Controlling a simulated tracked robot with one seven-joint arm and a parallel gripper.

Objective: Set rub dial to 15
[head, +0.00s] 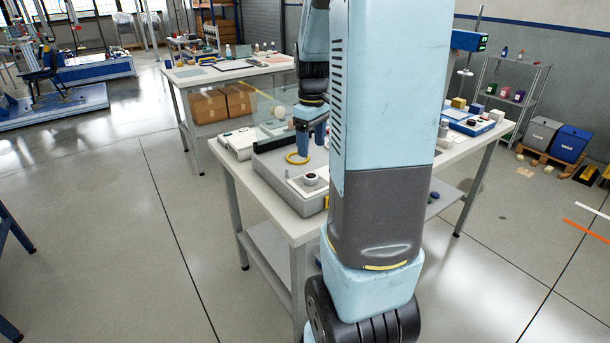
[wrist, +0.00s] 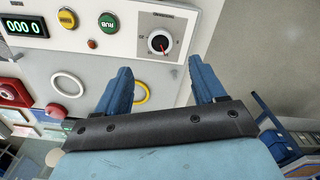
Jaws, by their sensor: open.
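The rub dial is a black-and-white round knob (wrist: 160,42) with a red pointer mark, on a white panel, near the top centre of the wrist view. Its scale numbers are too small to read surely. In the head view the dark knob (head: 311,179) sits on the white plate at the near corner of the test machine. My gripper (wrist: 160,68) has its two blue fingers spread apart with nothing between them. Its fingertips appear just below the dial in the wrist view, apart from it. In the head view my gripper (head: 309,145) points down above the machine, behind the knob.
A yellow ring (head: 297,158) lies on the machine below my gripper. My arm hides part of the bench (head: 265,207).

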